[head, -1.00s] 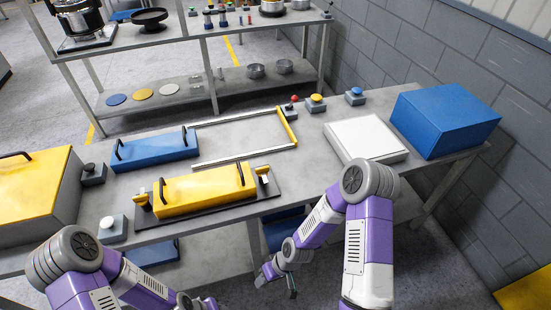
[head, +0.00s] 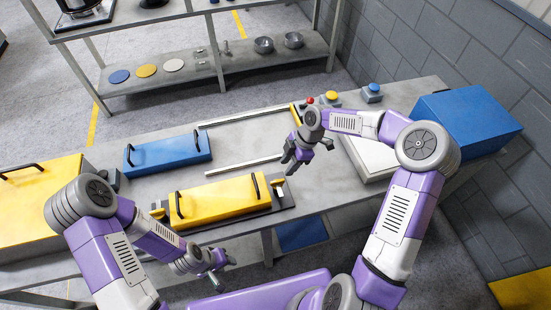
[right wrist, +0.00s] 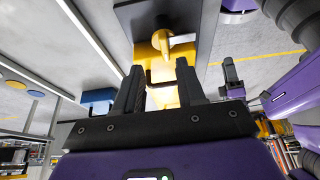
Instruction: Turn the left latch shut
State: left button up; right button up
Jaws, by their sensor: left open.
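The yellow lid (head: 222,201) with two black handles lies on a dark base plate (head: 284,205) on the table. The left latch (head: 158,213) is a small yellow piece at the plate's left end, close to my left arm. I cannot make out its lever's angle. The right latch (head: 278,186) stands at the other end; its yellow post and pale lever show in the right wrist view (right wrist: 178,40). My left gripper (head: 218,272) is open and empty, in front of the table edge. My right gripper (head: 291,165) is open and empty above the table, beyond the right latch.
A blue lid (head: 168,153) and a metal rail frame (head: 243,160) lie behind. A large yellow box (head: 35,205) stands left; a white block (head: 368,160) and a blue box (head: 468,120) stand right. Button boxes (head: 372,93) line the back edge.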

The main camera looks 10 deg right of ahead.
aim_at(279, 180)
jog(key=x, duration=0.7)
jog(key=shift+s+a+f+b, duration=0.1)
jog(key=shift+s+b, duration=0.25)
jog(key=shift+s, duration=0.05)
grip_shut()
